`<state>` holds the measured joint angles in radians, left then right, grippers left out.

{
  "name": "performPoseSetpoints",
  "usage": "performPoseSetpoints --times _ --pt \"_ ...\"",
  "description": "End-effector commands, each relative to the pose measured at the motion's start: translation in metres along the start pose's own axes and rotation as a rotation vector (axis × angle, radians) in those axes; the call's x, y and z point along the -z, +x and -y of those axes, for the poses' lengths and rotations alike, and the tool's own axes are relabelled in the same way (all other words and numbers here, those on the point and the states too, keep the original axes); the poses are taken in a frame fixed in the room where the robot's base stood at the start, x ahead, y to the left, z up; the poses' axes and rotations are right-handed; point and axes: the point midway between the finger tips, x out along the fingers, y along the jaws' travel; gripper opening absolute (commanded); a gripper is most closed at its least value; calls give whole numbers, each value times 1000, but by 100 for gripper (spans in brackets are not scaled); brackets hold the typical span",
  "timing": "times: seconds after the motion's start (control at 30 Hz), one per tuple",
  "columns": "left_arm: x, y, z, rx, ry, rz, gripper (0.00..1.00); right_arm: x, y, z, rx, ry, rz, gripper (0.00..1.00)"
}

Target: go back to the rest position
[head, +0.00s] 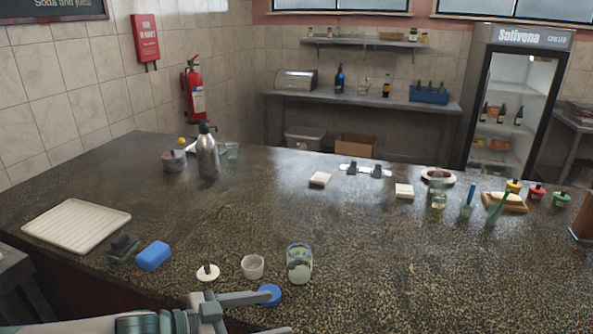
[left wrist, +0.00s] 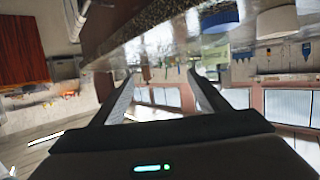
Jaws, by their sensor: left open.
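My left gripper (head: 281,312) comes in low at the bottom of the head view, at the near edge of the counter (head: 400,285). Its two fingers point right and are spread apart with nothing between them. In the left wrist view the open fingers (left wrist: 160,73) also show empty, against a tilted view of the room. A blue round lid (head: 269,293) lies by the upper fingertip and is partly covered by it in the head view; I cannot tell whether they touch. My right gripper is not in view.
A blue sponge (head: 154,256) and a white tray (head: 77,226) lie to the left. The counter's right front is clear.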

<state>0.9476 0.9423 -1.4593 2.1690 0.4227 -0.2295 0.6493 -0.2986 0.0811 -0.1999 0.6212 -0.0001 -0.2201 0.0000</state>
Motion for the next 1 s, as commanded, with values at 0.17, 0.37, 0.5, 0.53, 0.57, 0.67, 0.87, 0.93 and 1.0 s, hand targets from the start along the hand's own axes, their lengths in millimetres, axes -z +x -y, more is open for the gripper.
performPoseSetpoints --times 0.17,0.37,0.5,0.53,0.57,0.67,0.87,0.93,1.0 --pt "-2 7 -7 3 4 1 68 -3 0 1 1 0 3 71" --pt "-4 16 -18 10 10 1 68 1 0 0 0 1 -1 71" --pt "-7 24 -28 21 15 3 68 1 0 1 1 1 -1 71" --pt "-7 26 -29 25 17 3 68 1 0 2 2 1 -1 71" --pt "-8 28 -32 29 16 5 68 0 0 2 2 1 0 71" --pt "-10 35 -41 46 15 6 68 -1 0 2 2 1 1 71" --pt "-18 47 -58 116 -5 20 68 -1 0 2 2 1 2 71" --pt "-23 49 -62 150 -19 31 68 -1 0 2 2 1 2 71" --pt "-30 48 -64 186 -38 47 68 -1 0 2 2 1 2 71"
